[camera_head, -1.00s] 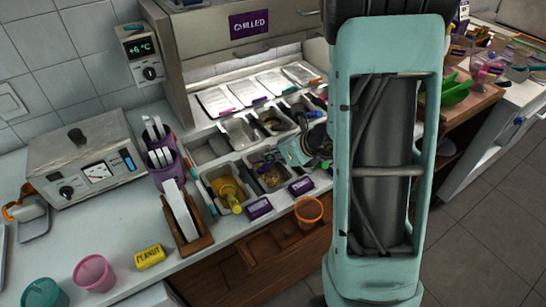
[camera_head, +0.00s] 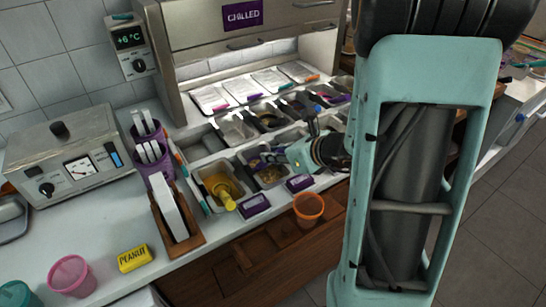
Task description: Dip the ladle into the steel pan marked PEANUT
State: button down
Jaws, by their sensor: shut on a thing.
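My gripper (camera_head: 274,158) is over the row of steel pans, at the back edge of a front pan with brown, nut-like bits (camera_head: 270,177). It is shut on what seems to be the ladle; it is too small here to make out its bowl or whether it touches the bits. A yellow tag reading PEANUT (camera_head: 135,258) lies on the counter, apart from the pans. The purple labels in front of the pans are too small to read, so I cannot tell which pan is marked PEANUT.
A pan of yellow filling (camera_head: 213,189) with a yellow-handled tool stands left of the nut-like pan. An orange cup (camera_head: 308,209) is at the counter's front edge. A wooden holder (camera_head: 187,242), a purple holder (camera_head: 158,178) and a pink cup (camera_head: 70,275) stand left. The chilled cabinet rises behind.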

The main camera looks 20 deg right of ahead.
jog(key=shift+s+d+f+t+y+b, duration=0.2)
jog(key=shift+s+f+t+y+b, duration=0.25)
jog(key=shift+b, duration=1.25)
jog(key=shift+b, duration=0.5)
jog(key=shift+r, duration=0.1)
jog(key=shift+t, duration=0.75)
jog(key=shift+s+d+r+p, duration=0.2)
jog(key=shift+r+p, duration=0.4)
jog(key=shift+r, duration=1.05)
jog(key=shift+s+d+r+p, duration=0.15)
jog(key=shift+r+p, duration=0.4)
jog(key=shift+r, duration=1.1)
jog(key=shift+a+r+p, duration=0.1)
jog(key=shift+r+p, duration=1.25)
jog(key=shift+r, duration=0.35)
jog(key=shift+w+a, duration=0.1)
